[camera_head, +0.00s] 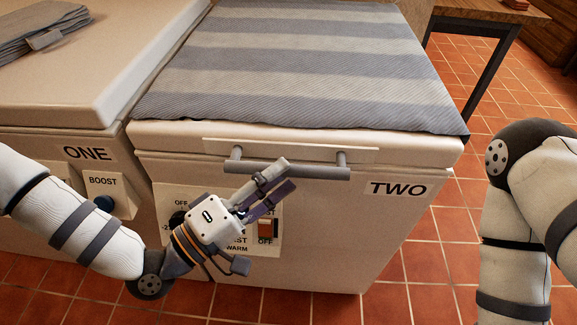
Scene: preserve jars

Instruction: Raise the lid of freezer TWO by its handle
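Freezer TWO (330,225) is a white chest with its lid (410,148) down. A grey bar handle (325,172) on two short posts runs along the lid's front edge. My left gripper (286,175) is in front of the freezer, its fingers pointing up and right at the handle. The fingers are apart; the upper one overlaps the bar's left half in the picture and the lower one is just below it. I cannot tell whether they touch the bar. My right arm shows at the right edge, but its gripper is out of view.
A striped grey cloth (300,65) covers most of the lid. Freezer ONE (70,75) stands close on the left, with a folded grey cloth (45,32) on it. My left forearm hides part of the control panel (262,245). Tiled floor (440,250) is clear at right; a table (490,15) stands behind.

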